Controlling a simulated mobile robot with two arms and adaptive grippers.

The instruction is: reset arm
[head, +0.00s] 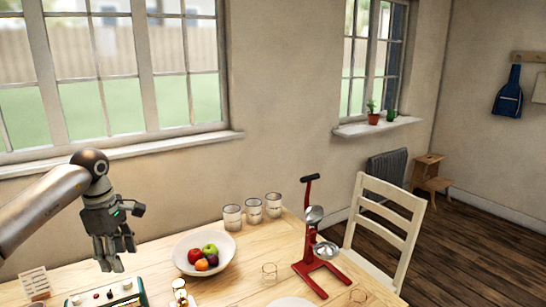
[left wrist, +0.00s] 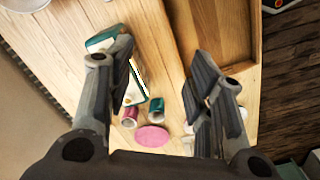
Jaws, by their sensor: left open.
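My left arm comes in from the left in the head view. Its gripper (head: 118,258) hangs fingers down over the left part of the wooden table, above a green and cream device (head: 112,294). My right arm and gripper are not in view.
The left wrist view shows a pink disc (left wrist: 152,136) and small spools (left wrist: 157,110) below.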

